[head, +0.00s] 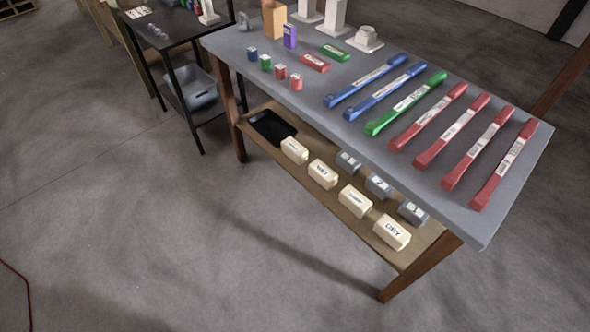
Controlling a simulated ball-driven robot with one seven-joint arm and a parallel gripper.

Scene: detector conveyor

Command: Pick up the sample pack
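I cannot tell which item is the sample pack. Candidates in the head view include a row of cream labelled packs on the lower shelf; the nearest pack (392,232) appears to read "DRY". Small grey packs (378,186) lie behind them on the same shelf. On the tabletop stand a purple box (290,37) and an open tan box (274,20), with a flat green pack (335,52) and a flat red pack (315,63) lying near them. My gripper is not in view.
The grey table (310,95) carries blue, green and red labelled bars (427,124), several small colored blocks (280,72) and white devices (335,18). A black tray (270,127) lies on the wooden shelf. A dark side table (170,25) stands back left. Floor in front is clear.

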